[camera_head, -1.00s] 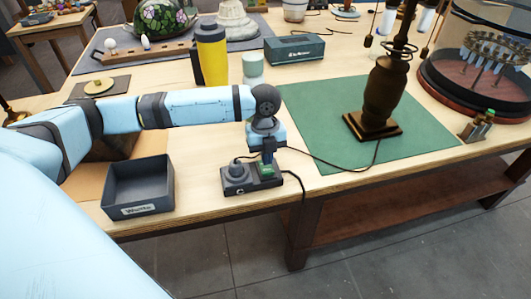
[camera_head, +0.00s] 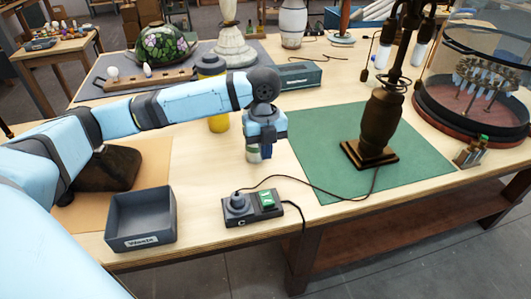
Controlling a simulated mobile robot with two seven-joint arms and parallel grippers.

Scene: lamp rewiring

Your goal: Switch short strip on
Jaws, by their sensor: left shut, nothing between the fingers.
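The short power strip (camera_head: 252,207) lies on the bench near its front edge. It is dark grey, with a round plug (camera_head: 238,202) in its left part and a green rocker switch (camera_head: 267,200) on its right part. The switch looks bright green; I cannot tell its tilt. My left gripper (camera_head: 259,152) points down above and behind the strip, clear of it. My right gripper is not in view.
A dark waste bin (camera_head: 141,218) stands left of the strip. The bronze lamp (camera_head: 379,125) stands on the green mat (camera_head: 330,160) to the right, with its cord running to the strip. A yellow bottle (camera_head: 219,123) is partly hidden behind my left arm.

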